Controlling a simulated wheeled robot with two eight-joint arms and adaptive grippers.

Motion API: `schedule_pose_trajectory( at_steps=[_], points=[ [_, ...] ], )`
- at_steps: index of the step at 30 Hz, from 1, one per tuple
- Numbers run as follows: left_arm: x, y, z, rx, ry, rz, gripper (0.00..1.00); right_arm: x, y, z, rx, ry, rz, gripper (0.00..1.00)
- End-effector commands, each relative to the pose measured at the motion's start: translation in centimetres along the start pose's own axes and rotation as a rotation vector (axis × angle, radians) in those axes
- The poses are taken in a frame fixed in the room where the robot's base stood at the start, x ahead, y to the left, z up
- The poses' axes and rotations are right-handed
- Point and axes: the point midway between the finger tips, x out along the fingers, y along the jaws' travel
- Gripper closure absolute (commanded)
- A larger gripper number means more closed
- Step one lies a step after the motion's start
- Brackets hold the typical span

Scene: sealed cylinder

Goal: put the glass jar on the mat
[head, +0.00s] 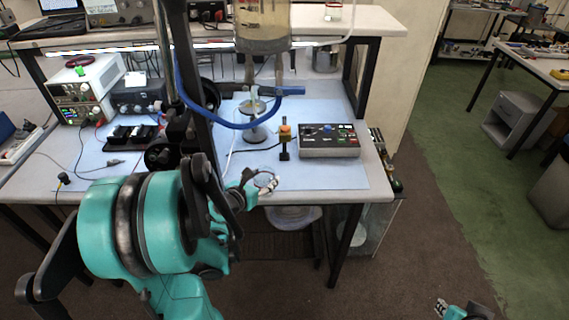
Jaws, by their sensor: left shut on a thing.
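The light blue mat (335,178) covers much of the bench top. My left gripper (266,184) is at the front edge of the bench, in front of the mat. It is shut on a small clear round thing with a dark rim, which looks like the glass jar (264,178). The fingers and the teal wrist hide part of it, and I cannot tell whether it touches the bench. My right gripper (441,307) is low at the bottom right, over the floor and far from the bench. Its fingers are too small to read.
A grey control box (330,140) with knobs stands on the mat to the right. A large clear cylinder (262,25) hangs above, with a blue hose (225,122) below it. Power supplies (83,90) stand at the left. The mat's front right is clear.

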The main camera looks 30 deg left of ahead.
Motion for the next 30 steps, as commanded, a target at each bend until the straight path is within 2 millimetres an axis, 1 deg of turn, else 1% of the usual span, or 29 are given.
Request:
schedule_pose_trajectory(
  at_steps=[1,3,9,12,15,20,23,24,27,30],
  points=[
    [1.6,-0.2,0.4,0.003,0.000,-0.006,0.86,0.3,0.0,0.2,0.000,0.000,0.000,0.81],
    [3.5,-0.2,1.2,0.003,0.000,-0.006,0.86,0.5,0.0,0.4,0.000,0.000,0.000,0.81],
    [8.6,-0.2,3.2,0.001,-0.001,-0.004,0.86,1.3,0.0,0.9,0.000,0.000,0.000,0.81],
    [10.6,-0.1,4.0,0.001,-0.001,-0.003,0.86,1.6,0.0,1.1,0.000,0.000,0.000,0.81],
    [11.8,-0.1,4.6,0.001,0.000,-0.002,0.86,1.8,0.0,1.2,0.000,0.000,0.000,0.81],
    [12.8,-0.1,5.1,0.001,0.000,-0.002,0.86,1.9,0.0,1.3,0.000,0.000,0.000,0.81],
    [13.8,-0.1,5.4,0.001,-0.001,-0.002,0.86,2.1,0.0,1.5,0.000,0.000,0.000,0.81],
    [14.1,-0.1,4.4,0.000,0.000,-0.001,0.86,2.6,0.0,1.8,0.000,0.000,0.000,0.81],
    [14.7,-0.1,2.6,0.000,0.000,-0.001,0.86,3.4,0.0,2.4,0.000,0.000,0.000,0.81],
    [15.0,-0.1,2.0,0.000,-0.001,-0.001,0.86,3.7,0.0,2.6,0.000,0.000,0.000,0.81]
  ],
)
